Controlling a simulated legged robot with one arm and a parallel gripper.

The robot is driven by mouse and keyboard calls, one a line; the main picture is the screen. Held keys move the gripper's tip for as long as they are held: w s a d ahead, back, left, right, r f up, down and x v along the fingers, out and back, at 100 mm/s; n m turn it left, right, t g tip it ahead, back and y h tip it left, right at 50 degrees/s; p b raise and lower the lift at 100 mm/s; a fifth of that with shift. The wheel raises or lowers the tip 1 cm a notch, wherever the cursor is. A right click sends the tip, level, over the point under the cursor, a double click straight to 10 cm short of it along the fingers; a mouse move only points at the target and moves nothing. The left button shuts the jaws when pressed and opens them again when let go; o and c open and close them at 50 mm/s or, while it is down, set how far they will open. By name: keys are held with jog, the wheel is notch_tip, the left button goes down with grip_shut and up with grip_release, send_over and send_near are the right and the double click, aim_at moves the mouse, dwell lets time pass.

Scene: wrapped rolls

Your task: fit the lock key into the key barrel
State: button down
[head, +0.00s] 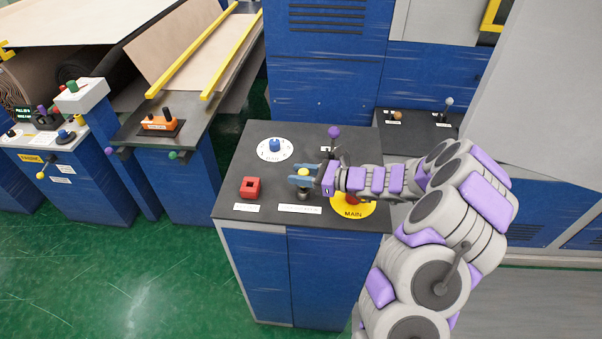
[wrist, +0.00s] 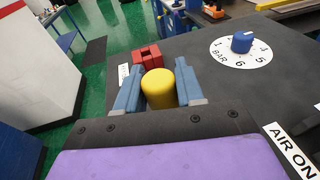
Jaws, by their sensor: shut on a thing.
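A yellow round-topped piece, apparently the lock key (head: 303,172), is between the fingers of my gripper (head: 300,175) above the black console top. In the wrist view the yellow key (wrist: 158,90) stands between the two blue-grey fingers (wrist: 157,75), which are shut on it. A dark part shows below it in the head view; I cannot tell whether it belongs to the key or to a holder. A red block with a square opening, apparently the key barrel (head: 250,187), sits on the console left of my gripper. It also shows beyond the fingertips in the wrist view (wrist: 147,54).
A blue dial on a white disc (head: 274,147) stands behind my gripper. A purple-knobbed lever (head: 334,132) rises behind my wrist. A yellow disc marked MAIN (head: 352,210) lies partly under my arm.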

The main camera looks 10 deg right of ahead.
jog(key=shift+f, duration=0.1)
jog(key=c, duration=0.6)
grip_release()
jog(key=p+v, duration=0.1)
jog(key=v, duration=1.6)
jog(key=s+a+r+n+g+h+b, duration=0.2)
jog(key=s+a+n+g, duration=0.4)
jog(key=a, duration=0.4)
jog(key=s+a+r+n+g+h+b, duration=0.15)
jog(key=s+a+n+g, duration=0.25)
jog(key=s+a+n, duration=0.45)
jog(key=s+d+f+n+h+b, duration=0.1)
jog(key=s+n+h, duration=0.2)
jog(key=s, duration=0.3)
jog(key=s+d+f+n+h+b, duration=0.1)
jog(key=s+d+n+h+b, duration=0.1)
jog(key=s, duration=0.5)
jog(key=s+d+f+n+h+b, duration=0.1)
jog(key=s+n+h+b, duration=0.1)
jog(key=s+n+h, duration=0.2)
jog(key=shift+s+d+f+n+h, duration=0.1)
jog(key=shift+s+d+n+h, duration=0.1)
jog(key=shift+s+h, duration=0.3)
jog(key=shift+s+d+f+n+h, duration=0.1)
jog(key=shift+s+d+n+h, duration=0.1)
jog(key=shift+s, duration=0.5)
